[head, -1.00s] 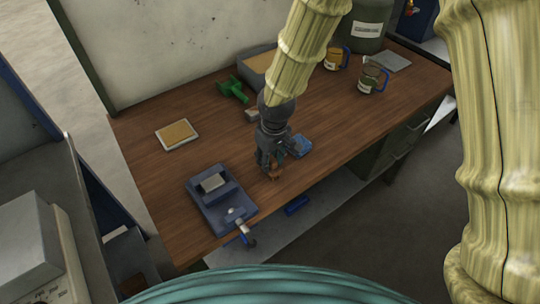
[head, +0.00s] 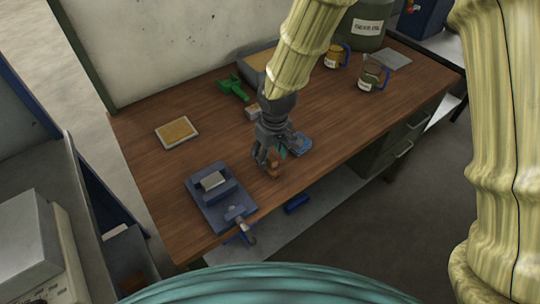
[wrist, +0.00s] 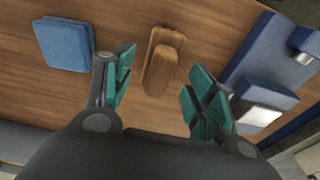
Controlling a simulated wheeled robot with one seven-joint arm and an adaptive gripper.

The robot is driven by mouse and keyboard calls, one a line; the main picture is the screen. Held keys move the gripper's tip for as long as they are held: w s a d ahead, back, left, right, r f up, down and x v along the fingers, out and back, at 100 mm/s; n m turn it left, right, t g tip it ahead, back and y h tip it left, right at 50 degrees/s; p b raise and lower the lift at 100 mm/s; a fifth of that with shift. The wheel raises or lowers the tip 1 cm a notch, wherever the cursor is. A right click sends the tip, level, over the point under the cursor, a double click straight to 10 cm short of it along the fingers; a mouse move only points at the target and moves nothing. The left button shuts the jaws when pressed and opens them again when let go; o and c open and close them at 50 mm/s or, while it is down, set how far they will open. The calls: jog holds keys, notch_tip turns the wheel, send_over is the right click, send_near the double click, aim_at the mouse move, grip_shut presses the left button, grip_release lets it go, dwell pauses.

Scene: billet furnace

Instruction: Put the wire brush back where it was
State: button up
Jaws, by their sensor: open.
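A brown wooden piece, which looks like the wire brush (head: 272,165), lies on the workbench (head: 330,115) between the blue vise and the blue cloth. In the wrist view the brush (wrist: 162,60) shows as a long block with a second wooden part along it; bristles cannot be made out. My gripper (head: 277,158) is over it with the jaws spread. In the wrist view my gripper (wrist: 158,88) has its teal pads apart, one on each side of the brush, with gaps between. Part of the brush is hidden by a finger in the head view.
The blue vise (head: 218,205) stands at the bench's front left. A folded blue cloth (head: 301,145) lies right of my gripper. A framed tan pad (head: 177,132), green tool (head: 232,88), small block (head: 252,113) and two mugs (head: 372,76) stand farther back. Bare wood lies left of my gripper.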

aim_at(273, 158)
notch_tip(273, 158, up, 11)
jog(key=s+b, duration=0.1)
jog(key=shift+d+b, duration=0.35)
jog(key=shift+d, duration=0.05)
